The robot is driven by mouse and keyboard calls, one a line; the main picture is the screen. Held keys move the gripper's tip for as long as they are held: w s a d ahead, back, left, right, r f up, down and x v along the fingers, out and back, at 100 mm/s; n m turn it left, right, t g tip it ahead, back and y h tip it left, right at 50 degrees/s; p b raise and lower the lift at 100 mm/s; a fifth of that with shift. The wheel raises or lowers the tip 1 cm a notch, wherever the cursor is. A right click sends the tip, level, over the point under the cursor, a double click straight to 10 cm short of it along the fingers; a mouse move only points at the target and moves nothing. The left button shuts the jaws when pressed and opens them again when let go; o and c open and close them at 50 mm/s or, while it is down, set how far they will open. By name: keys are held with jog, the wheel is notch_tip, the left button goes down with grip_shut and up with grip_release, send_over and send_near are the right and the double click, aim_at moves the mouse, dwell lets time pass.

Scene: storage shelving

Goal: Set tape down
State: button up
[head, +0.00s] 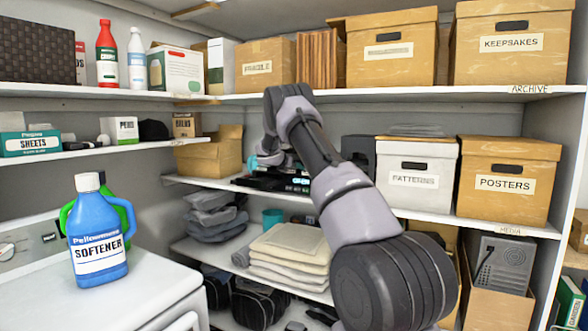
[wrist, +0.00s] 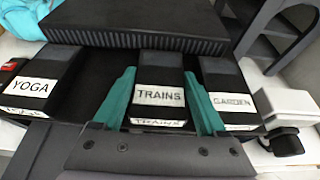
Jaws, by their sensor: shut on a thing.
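My gripper (wrist: 159,80) is shut on the black tape labelled TRAINS (wrist: 159,95), with one teal finger along each side of it. In the wrist view the tape lies over a dark flat surface, between a tape labelled YOGA (wrist: 33,87) on the left and one labelled GARDEN (wrist: 229,95) on the right. I cannot tell whether the TRAINS tape touches the surface below. In the head view my arm reaches into the middle shelf and hides much of the place around the gripper.
A ribbed black box-like thing (wrist: 135,27) is just behind the tapes. A white PATTERNS box (head: 413,180) and a POSTERS box (head: 503,184) stand to the right on that shelf. An open cardboard box (head: 210,152) is to the left. Folded towels (head: 290,245) lie below.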

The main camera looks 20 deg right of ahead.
jog(key=shift+f, duration=0.15)
jog(key=o, duration=1.2)
